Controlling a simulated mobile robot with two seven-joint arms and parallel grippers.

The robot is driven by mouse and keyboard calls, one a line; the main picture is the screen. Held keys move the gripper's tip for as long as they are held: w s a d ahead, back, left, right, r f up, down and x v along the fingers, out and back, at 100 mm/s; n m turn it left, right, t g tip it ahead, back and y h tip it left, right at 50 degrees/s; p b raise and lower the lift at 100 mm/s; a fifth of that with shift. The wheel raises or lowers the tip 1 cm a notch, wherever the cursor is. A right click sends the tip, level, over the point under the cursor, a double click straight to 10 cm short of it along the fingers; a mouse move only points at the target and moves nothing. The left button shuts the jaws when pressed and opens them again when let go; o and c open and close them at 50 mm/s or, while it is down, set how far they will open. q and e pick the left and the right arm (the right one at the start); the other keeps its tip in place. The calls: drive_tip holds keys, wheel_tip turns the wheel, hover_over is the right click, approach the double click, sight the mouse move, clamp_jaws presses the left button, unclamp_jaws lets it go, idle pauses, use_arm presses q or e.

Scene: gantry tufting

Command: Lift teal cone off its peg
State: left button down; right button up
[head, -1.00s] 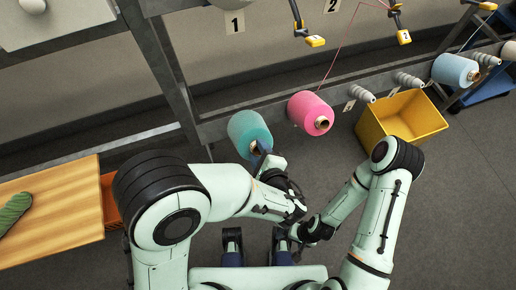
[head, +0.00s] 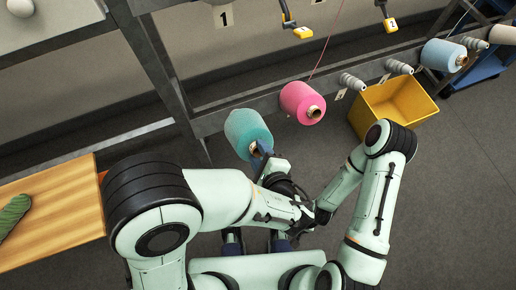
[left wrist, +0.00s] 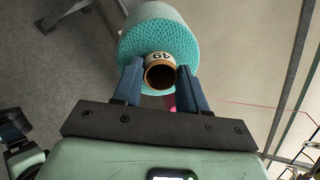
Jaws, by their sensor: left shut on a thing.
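The teal cone (head: 247,132) is left of the pink cone in the head view, in front of the rail. In the left wrist view the teal cone (left wrist: 160,33) fills the top middle, its brown core tube (left wrist: 160,77) marked 49 facing me. My left gripper (head: 258,150) is shut on the tube end; in the left wrist view its two blue fingers (left wrist: 159,74) flank the tube. The peg behind the cone is hidden, so I cannot tell whether the cone is still around it. My right gripper is low in the middle, mostly hidden and unclear.
A pink cone (head: 302,103) sits on the rail close by, with a thread running up. Bare grey pegs (head: 352,81), a yellow bin (head: 399,106) and a blue cone (head: 444,54) are to the right. A wooden table (head: 60,215) is at the left. Floor shows at the lower right.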

use_arm(q)
drive_tip(key=p+v, duration=0.1)
drive_tip(key=v, duration=0.5)
drive_tip(key=shift+r, duration=0.35)
drive_tip(key=shift+w, duration=0.15)
idle(0.4)
